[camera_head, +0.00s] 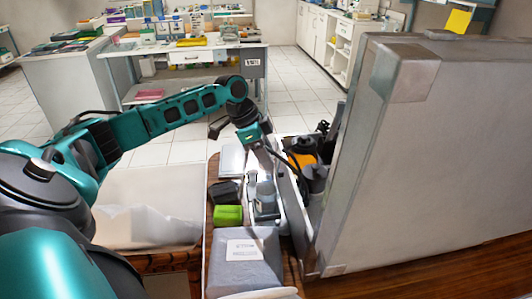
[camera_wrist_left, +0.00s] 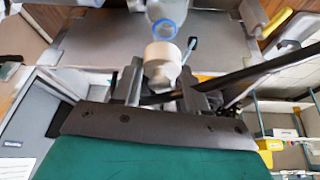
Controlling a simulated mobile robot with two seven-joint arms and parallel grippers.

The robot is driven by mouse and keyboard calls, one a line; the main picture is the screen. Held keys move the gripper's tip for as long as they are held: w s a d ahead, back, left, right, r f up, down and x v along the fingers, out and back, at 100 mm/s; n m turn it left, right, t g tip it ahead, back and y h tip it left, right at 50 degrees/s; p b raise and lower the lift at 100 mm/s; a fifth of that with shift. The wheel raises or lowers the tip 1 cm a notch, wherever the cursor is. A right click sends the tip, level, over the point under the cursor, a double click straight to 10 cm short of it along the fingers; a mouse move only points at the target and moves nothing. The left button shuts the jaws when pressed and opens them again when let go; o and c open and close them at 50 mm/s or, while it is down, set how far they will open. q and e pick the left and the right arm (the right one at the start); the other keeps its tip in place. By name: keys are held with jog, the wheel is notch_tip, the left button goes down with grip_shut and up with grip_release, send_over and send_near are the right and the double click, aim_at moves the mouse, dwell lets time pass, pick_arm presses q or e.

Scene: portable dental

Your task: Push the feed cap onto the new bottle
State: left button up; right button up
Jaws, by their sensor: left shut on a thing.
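The feed cap (camera_wrist_left: 161,62) is white and sits between the fingers of my left gripper (camera_wrist_left: 162,88) in the left wrist view. The left gripper is shut on it. Just beyond the cap is the new bottle (camera_wrist_left: 168,10), clear with a blue neck ring. In the head view my left gripper (camera_head: 264,158) points down above the clear bottle (camera_head: 265,192), which stands in a narrow light holder. The cap is too small to make out there. My right gripper is not in view.
A large grey case panel (camera_head: 420,150) stands close on the right. An orange and black device (camera_head: 302,160) is right of the bottle.

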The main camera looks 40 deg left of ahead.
pick_arm(q)
jog(key=shift+f, duration=0.2)
dwell(0.5)
jog(key=shift+f, duration=1.05)
jog(key=shift+f, duration=0.85)
dwell(0.6)
jog(key=o, duration=1.1)
jog(key=shift+r, duration=0.1)
jog(key=v, duration=1.2)
jog(key=shift+a+r, duration=0.15)
jog(key=shift+r, duration=0.15)
jog(key=shift+s, duration=0.1)
